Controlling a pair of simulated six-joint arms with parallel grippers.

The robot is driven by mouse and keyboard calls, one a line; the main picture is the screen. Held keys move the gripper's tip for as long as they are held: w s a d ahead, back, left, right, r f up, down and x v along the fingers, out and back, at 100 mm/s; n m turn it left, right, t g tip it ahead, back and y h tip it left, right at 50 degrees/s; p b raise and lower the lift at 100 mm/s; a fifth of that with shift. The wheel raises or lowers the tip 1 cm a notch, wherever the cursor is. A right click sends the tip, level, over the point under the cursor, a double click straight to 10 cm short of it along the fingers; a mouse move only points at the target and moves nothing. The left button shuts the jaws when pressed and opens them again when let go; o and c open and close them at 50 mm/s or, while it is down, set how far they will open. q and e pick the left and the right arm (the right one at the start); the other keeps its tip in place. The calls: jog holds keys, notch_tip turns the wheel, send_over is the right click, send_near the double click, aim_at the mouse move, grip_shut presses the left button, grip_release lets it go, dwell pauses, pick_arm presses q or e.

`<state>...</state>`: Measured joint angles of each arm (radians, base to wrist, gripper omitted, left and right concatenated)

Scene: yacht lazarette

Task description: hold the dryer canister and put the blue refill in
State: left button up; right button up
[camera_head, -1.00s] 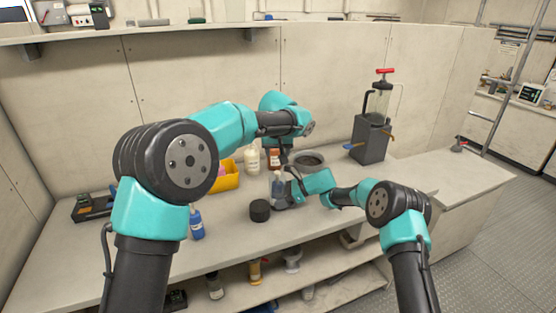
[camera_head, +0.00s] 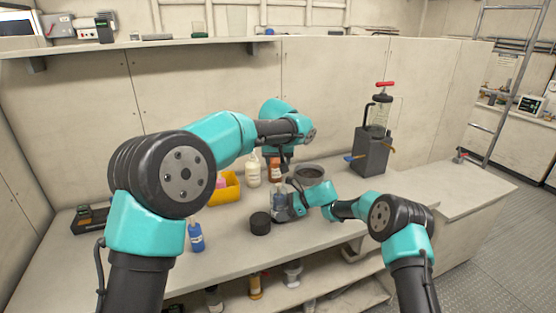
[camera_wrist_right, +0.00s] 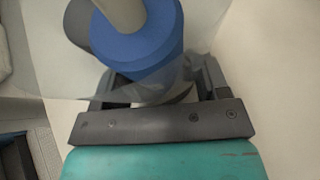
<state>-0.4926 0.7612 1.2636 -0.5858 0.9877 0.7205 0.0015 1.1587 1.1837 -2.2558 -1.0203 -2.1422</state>
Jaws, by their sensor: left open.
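The dryer canister (camera_head: 273,198) is a clear vessel standing near the middle of the bench. My right gripper (camera_head: 282,207) is at its lower part; in the right wrist view the fingers of my right gripper (camera_wrist_right: 160,88) flank its base on both sides. The blue refill (camera_wrist_right: 140,50), with a pale stem on top, appears inside the clear wall, and blue also shows within the canister in the head view. My left gripper (camera_head: 283,165) is above and behind the canister, open; its fingertips are partly hidden.
A black round lid (camera_head: 260,223) lies left of the canister. A blue bottle (camera_head: 196,237), yellow bin (camera_head: 229,190), white bottle (camera_head: 253,172), brown bottle (camera_head: 274,169) and grey bowl (camera_head: 311,174) stand around. A pump unit (camera_head: 372,150) is at right. The bench's front left is mostly clear.

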jog(key=o, duration=0.5)
jog(key=v, duration=1.2)
